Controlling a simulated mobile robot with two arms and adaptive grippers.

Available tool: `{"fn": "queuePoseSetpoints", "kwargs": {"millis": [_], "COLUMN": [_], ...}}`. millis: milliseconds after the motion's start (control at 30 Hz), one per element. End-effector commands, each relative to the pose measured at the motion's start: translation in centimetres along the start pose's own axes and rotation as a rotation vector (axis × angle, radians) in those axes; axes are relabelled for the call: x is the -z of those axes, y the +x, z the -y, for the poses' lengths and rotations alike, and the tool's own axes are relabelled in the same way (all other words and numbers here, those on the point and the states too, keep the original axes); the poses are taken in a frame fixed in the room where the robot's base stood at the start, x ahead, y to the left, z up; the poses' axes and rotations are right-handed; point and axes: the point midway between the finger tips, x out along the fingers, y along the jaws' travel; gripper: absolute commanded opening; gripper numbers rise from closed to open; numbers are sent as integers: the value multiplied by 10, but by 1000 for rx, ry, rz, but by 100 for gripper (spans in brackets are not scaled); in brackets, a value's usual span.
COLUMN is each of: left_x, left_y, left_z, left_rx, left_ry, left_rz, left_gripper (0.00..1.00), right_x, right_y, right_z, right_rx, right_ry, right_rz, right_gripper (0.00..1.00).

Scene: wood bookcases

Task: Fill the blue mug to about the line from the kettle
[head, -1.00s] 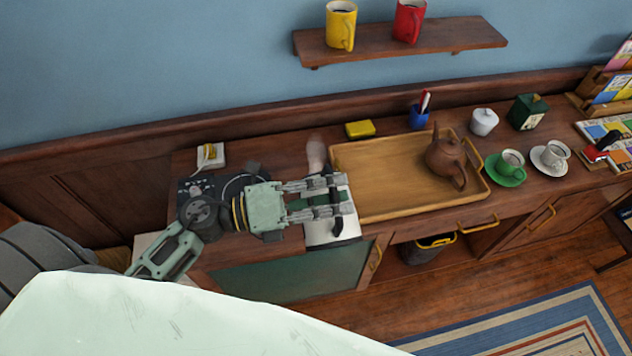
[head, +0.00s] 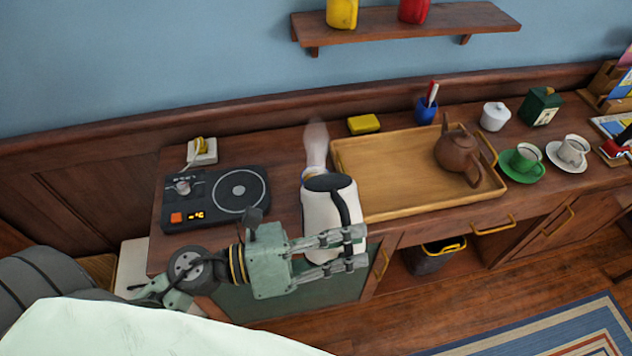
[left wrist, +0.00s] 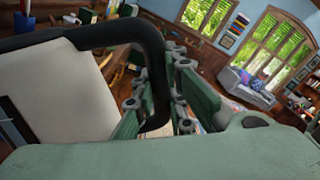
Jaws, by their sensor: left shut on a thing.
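A white kettle (head: 318,211) with a dark lid and a black handle (head: 345,205) is at the counter's front edge, left of the tray. My left gripper (head: 352,250) is shut on the handle; the left wrist view shows the black handle (left wrist: 157,100) between the fingers and the white body (left wrist: 60,95) beside it. I cannot tell whether the kettle's base touches the counter. I cannot clearly make out a blue mug or its line; the kettle hides the spot behind it, where a pale blurred plume (head: 316,145) stands. My right gripper is not in view.
A wooden tray (head: 385,185) with a brown teapot (head: 459,156) lies right of the kettle. A black hot plate (head: 215,195) is on the left. A blue pen cup (head: 427,110), yellow block (head: 363,123) and green cup (head: 523,158) stand farther right.

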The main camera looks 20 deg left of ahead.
Motion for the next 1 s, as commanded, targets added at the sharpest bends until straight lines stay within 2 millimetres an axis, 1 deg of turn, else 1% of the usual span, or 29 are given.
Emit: {"fn": "queuePoseSetpoints", "kwargs": {"millis": [33,100,500,800,1000], "left_x": [11,19,62,92,107], "left_y": [0,0,0,0,0], "left_z": [-2,-1,-2,-1,-4], "left_rx": [2,1,0,0,-1], "left_ry": [21,53,218,376,475], "left_rz": [3,3,3,4,4], "left_gripper": [0,0,0,0,0], "right_x": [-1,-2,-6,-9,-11], "right_y": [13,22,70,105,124], "right_z": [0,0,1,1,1], "right_rx": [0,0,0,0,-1], "right_ry": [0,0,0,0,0], "right_rz": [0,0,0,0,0], "right_gripper": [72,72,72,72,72]}}
